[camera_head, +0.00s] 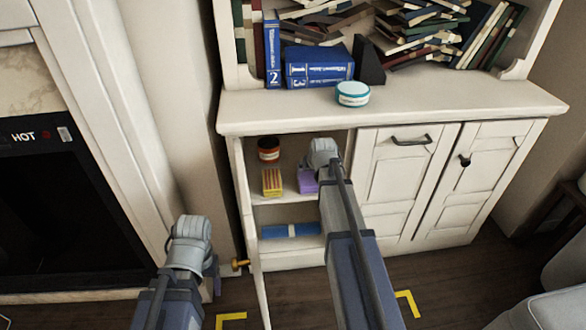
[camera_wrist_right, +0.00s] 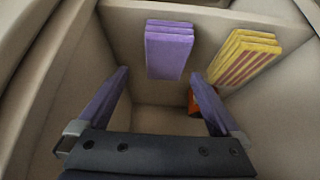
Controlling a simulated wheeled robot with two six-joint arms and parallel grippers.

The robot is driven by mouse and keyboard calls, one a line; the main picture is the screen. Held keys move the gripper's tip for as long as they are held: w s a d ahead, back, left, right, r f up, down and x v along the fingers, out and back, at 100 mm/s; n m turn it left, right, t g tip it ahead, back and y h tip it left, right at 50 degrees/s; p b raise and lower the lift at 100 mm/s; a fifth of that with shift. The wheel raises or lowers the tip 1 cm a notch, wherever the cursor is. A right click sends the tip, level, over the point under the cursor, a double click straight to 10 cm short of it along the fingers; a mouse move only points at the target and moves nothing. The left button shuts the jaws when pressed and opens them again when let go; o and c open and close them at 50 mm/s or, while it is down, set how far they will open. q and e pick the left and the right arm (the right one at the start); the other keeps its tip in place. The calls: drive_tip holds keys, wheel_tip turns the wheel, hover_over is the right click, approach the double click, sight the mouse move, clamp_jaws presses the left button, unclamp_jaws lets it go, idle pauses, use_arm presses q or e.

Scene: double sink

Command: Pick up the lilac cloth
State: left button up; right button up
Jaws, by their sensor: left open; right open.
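The lilac cloth (camera_head: 307,181) lies folded on the upper shelf inside the open cabinet, partly behind my right wrist in the head view. In the right wrist view the lilac cloth (camera_wrist_right: 168,52) is a flat folded stack at top centre. My right gripper (camera_wrist_right: 160,77) is open and empty, its two fingers apart on either side of the cloth's lower end in that view; I cannot tell how far short of it they are. In the head view my right wrist hides its fingers. My left gripper (camera_head: 212,279) hangs low outside the cabinet, left of the open door, mostly hidden by its wrist.
A yellow striped cloth (camera_head: 272,182) lies beside the lilac one, with a red can (camera_head: 268,150) behind it. A blue cloth (camera_head: 291,231) lies on the lower shelf. The open door (camera_head: 249,232) stands at left. A round tin (camera_head: 352,94) is on the countertop (camera_head: 440,101).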

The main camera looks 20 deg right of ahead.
sight(307, 175)
drive_tip(key=shift+w+a, duration=0.2)
drive_tip(key=shift+w, duration=0.4)
drive_tip(key=b+x, duration=0.4)
drive_tip(key=x, duration=0.1)
drive_tip(key=b+x, duration=0.3)
drive_tip(key=shift+s+a+f, duration=0.1)
drive_tip(key=shift+s+a, duration=0.05)
drive_tip(key=shift+a, duration=0.15)
drive_tip(key=c, duration=1.1)
wheel_tip(307, 175, up, 2)
drive_tip(key=shift+r+p, duration=0.15)
drive_tip(key=shift+p, duration=1.05)
wheel_tip(307, 175, up, 2)
drive_tip(key=shift+r+p, duration=0.1)
drive_tip(key=shift+p, duration=0.9)
drive_tip(key=s+a, duration=0.4)
drive_tip(key=s, duration=1.3)
drive_tip(key=shift+s+f+b, duration=0.3)
drive_tip(key=shift+f+b, duration=0.05)
drive_tip(key=shift+f, duration=0.05)
